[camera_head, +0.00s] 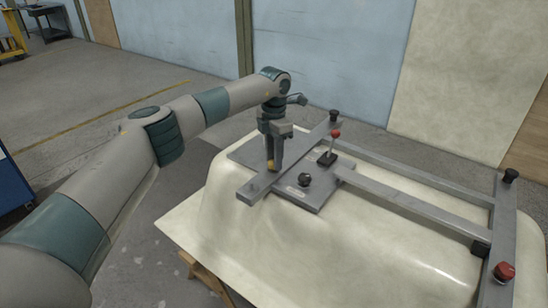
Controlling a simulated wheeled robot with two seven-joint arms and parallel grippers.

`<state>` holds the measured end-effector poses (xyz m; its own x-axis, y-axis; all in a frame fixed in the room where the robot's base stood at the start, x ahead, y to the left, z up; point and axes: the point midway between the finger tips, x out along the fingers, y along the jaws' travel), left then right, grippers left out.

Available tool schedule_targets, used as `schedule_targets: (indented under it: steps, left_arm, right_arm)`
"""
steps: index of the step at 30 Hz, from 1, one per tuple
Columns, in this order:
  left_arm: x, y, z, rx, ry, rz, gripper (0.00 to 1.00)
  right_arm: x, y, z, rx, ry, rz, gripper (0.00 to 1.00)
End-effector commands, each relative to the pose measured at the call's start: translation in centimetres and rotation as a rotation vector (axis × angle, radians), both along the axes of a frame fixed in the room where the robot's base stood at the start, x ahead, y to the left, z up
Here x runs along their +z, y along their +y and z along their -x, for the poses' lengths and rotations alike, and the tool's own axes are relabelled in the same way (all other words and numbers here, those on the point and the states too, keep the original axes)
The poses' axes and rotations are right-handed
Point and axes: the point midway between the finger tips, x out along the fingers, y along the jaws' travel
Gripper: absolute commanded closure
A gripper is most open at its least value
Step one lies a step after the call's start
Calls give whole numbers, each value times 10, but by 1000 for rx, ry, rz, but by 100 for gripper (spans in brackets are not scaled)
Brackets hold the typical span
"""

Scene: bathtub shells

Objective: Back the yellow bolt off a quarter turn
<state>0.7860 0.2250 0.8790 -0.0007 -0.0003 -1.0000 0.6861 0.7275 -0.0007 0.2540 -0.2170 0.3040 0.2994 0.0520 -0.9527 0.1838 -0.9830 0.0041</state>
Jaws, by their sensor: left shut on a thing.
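My left gripper (272,165) points straight down over the grey metal plate and bar on top of the cream tub shell. It is shut on the yellow bolt (271,163), of which only a small yellow patch shows between the fingertips. The rest of the bolt is hidden by the fingers. The bolt sits at the flat grey bar (254,186) that crosses the plate (315,196). My right gripper is not in view.
A grey frame (420,208) with black knobs and a red knob (504,271) spans the tub shell (300,248). Open floor lies at the left.

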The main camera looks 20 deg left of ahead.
Motion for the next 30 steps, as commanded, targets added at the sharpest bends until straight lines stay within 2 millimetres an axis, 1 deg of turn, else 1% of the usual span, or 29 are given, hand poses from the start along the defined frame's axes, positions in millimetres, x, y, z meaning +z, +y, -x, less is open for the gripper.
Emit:
schedule_targets:
  steps: [13, 21, 30]
  left_arm:
    - [2, 0, -1, 425, -1, 0, 94]
    - [2, 0, -1, 681, -2, 0, 94]
    - [2, 0, -1, 945, -3, 1, 94]
  right_arm:
    - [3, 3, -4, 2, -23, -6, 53]
    - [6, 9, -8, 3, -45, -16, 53]
    - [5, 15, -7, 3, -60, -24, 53]
